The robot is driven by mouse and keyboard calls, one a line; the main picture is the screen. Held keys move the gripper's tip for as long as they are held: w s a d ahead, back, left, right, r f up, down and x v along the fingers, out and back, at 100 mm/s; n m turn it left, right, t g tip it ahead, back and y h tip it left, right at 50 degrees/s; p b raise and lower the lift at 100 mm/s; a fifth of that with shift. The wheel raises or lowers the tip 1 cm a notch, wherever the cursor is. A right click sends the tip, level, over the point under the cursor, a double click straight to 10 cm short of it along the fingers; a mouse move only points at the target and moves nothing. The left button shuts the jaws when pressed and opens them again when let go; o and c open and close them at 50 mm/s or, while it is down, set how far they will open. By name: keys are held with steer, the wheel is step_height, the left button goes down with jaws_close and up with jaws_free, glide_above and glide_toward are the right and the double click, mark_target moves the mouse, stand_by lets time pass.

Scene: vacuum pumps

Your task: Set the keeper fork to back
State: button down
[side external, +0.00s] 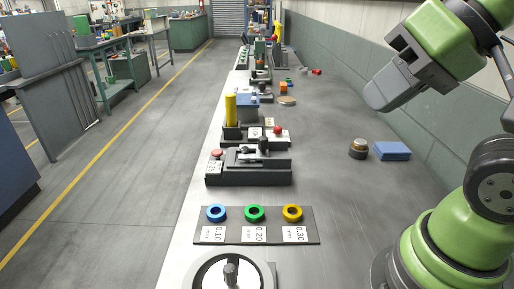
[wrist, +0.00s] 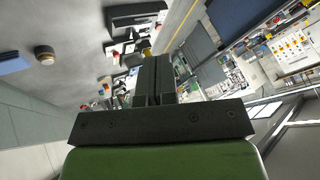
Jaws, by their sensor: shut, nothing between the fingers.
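The keeper fork cannot be told apart for sure at this size. A dark grey fixture (side external: 248,175) on the bench carries a small metal part and a black knob (side external: 263,144), with a red button (side external: 216,153) on its left block. Behind it stands a fixture with a yellow cylinder (side external: 230,108), a blue-grey block (side external: 247,106) and a red knob (side external: 277,130). My gripper (side external: 376,98) is shut and empty, raised high at the right, well apart from these fixtures. Its closed fingers (wrist: 153,78) fill the middle of the wrist view.
A dark plate (side external: 256,237) with blue, green and yellow rings lies in front, and a round dial (side external: 230,273) nearer still. A brass-topped cylinder (side external: 358,149) and a blue box (side external: 392,151) stand at the right. The bench between them and the fixtures is clear.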

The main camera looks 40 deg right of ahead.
steer(key=c, duration=1.4)
jaws_free()
steer(key=shift+w, duration=0.15)
steer(key=o, duration=0.5)
steer(key=shift+m+g+h, duration=0.4)
steer(key=shift+h, duration=0.2)
steer(key=w, duration=0.1)
steer(key=w+d, duration=0.1)
steer(key=w, duration=0.3)
steer(key=shift+w+d+r, duration=0.25)
steer(key=shift+d+r, duration=0.05)
steer(key=shift+d, duration=0.05)
steer(key=m+g+h, duration=0.1)
steer(key=g+h, duration=0.1)
steer(key=h, duration=0.1)
glide_above(263, 138)
steer(key=s+a, duration=0.2)
steer(key=s, duration=0.1)
step_height(263, 138, down, 14)
steer(key=x, duration=1)
steer(key=shift+s+d+f, duration=0.15)
steer(key=shift+s, duration=0.15)
steer(key=shift+g, duration=0.3)
jaws_close()
steer(key=shift+s+d, duration=2.1)
